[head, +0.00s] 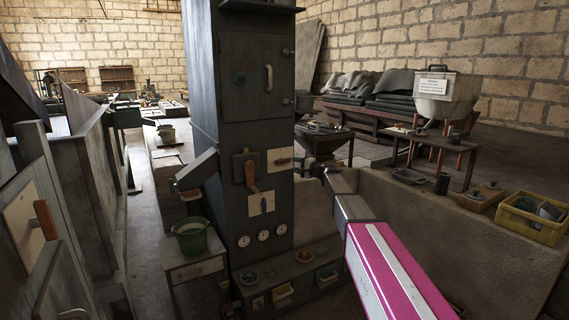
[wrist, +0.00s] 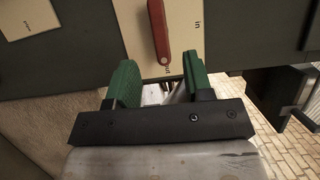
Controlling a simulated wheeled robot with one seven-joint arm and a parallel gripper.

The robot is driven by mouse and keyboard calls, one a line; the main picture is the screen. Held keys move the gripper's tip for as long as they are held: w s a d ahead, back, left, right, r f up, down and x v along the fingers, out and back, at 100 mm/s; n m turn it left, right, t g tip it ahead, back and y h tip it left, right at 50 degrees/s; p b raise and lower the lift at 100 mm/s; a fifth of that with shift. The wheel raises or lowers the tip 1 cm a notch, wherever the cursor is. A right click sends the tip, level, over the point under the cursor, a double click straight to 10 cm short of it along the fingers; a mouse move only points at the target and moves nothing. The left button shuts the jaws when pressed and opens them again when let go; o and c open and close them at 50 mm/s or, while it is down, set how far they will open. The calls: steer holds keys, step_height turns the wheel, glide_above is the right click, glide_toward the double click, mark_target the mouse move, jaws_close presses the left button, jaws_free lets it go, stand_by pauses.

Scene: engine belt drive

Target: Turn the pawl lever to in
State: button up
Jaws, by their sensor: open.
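The pawl lever (wrist: 158,30) is a red-brown handle on a pale plate (wrist: 185,25) marked "in" and "out". In the head view the lever (head: 284,160) points right on the dark column's front. My gripper (wrist: 160,82) is open, with its green fingers apart and the lever's tip just beyond the gap between them. The fingers do not hold it.
A second plate (wrist: 30,15) sits beside the lever's plate. Another brown-handled lever (head: 251,175) is on the column to the left. A green bucket (head: 191,236) stands on a small table at left. A low wall (head: 480,245) runs to the right.

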mark_target(284, 162)
steer(key=x, duration=0.8)
steer(key=shift+a, duration=0.15)
jaws_close()
